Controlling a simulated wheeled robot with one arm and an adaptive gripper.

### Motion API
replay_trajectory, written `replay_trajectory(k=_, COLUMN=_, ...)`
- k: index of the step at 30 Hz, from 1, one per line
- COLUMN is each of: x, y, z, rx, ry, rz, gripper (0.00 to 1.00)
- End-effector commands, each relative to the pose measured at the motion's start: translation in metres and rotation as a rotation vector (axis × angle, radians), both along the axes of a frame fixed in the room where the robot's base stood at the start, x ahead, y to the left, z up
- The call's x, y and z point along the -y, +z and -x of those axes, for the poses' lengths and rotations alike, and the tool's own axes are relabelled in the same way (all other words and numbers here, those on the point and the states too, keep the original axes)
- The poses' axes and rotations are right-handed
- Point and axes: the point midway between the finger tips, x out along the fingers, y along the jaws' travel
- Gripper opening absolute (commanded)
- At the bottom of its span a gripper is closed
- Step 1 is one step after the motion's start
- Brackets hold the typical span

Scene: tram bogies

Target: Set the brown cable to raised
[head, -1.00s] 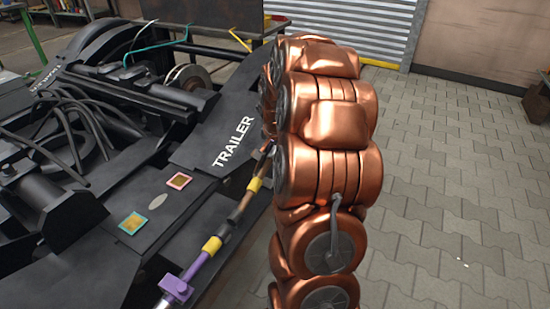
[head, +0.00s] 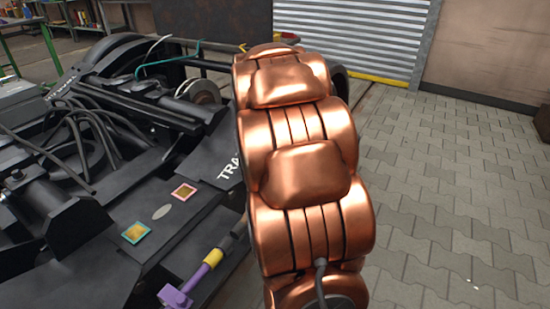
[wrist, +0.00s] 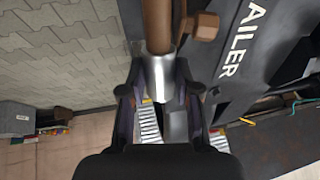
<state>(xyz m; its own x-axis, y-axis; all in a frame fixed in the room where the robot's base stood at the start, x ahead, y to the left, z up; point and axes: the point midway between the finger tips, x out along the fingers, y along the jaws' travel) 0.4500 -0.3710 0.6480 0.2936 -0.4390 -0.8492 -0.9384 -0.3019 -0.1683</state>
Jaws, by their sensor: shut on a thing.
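In the wrist view, the brown cable (wrist: 158,25) runs down from the top edge to a silver metal end piece (wrist: 159,63). My gripper (wrist: 160,78) is shut on this end, one finger on each side. In the head view my own copper arm hides my gripper and the brown cable. A purple cable (head: 190,286) with a yellow band (head: 213,257) shows at the lower left of my arm, beside the dark frame.
The black bogie frame (head: 100,265) with TRAILER lettering fills the left, carrying a teal-edged tag (head: 136,232) and a pink-edged tag (head: 184,191). A brown block (wrist: 205,26) is close beside the cable. Paved floor (head: 450,220) is clear on the right.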

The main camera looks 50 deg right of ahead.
Motion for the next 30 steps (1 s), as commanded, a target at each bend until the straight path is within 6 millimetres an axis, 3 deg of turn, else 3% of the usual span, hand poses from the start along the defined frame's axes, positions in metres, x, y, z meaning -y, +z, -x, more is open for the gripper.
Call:
replay_trajectory(k=3, x=0.0, y=0.0, z=0.0, rx=0.0, ry=0.0, rz=0.0, gripper=0.0)
replay_trajectory(k=4, x=0.0, y=0.0, z=0.0, rx=0.0, ry=0.0, rz=0.0, gripper=0.35)
replay_trajectory(k=10, x=0.0, y=0.0, z=0.0, rx=0.0, ry=0.0, rz=-0.001, gripper=0.56)
replay_trajectory(k=22, x=-0.001, y=0.003, z=0.0, rx=0.001, ry=0.001, rz=0.0, gripper=0.58)
replay_trajectory(k=30, x=-0.015, y=0.03, z=0.009, rx=0.003, ry=0.001, rz=0.002, gripper=0.58)
